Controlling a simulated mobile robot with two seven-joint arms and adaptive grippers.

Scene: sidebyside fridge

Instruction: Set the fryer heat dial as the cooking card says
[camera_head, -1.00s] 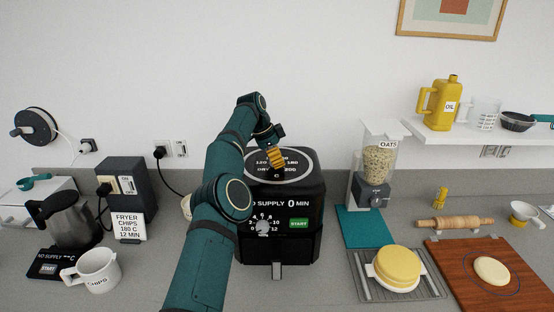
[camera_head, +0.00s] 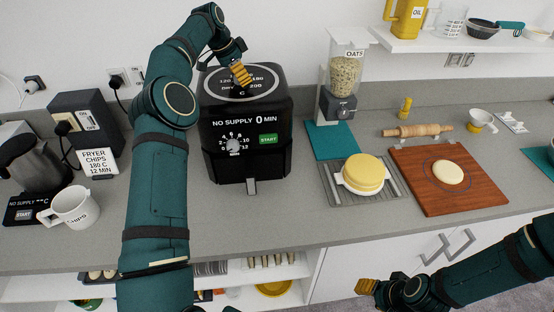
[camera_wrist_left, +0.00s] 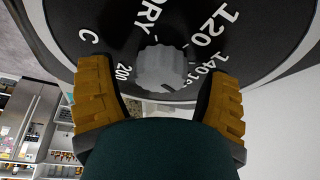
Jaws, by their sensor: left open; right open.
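The black fryer (camera_head: 246,155) stands on the counter, its heat dial ring (camera_head: 275,87) on top, marked in degrees C. The cooking card (camera_head: 97,162) at the left reads "FRYER CHIPS 180 C 12 MIN". My left gripper (camera_head: 242,76) is over the dial and hides the knob in the head view. In the left wrist view the grey knob (camera_wrist_left: 160,70) lies just beyond and between the open fingers (camera_wrist_left: 160,98); contact is unclear. I cannot read its setting for certain. My right gripper (camera_head: 367,287) is open and empty, low in front of the counter.
The fryer's front has a minute knob (camera_head: 233,146), a green START button (camera_head: 268,139) and a "NO SUPPLY 0 MIN" display. A switch box (camera_head: 88,120), mug (camera_head: 72,207) and kettle (camera_head: 35,165) stand left. An oats dispenser (camera_head: 341,85) and board (camera_head: 455,190) are right.

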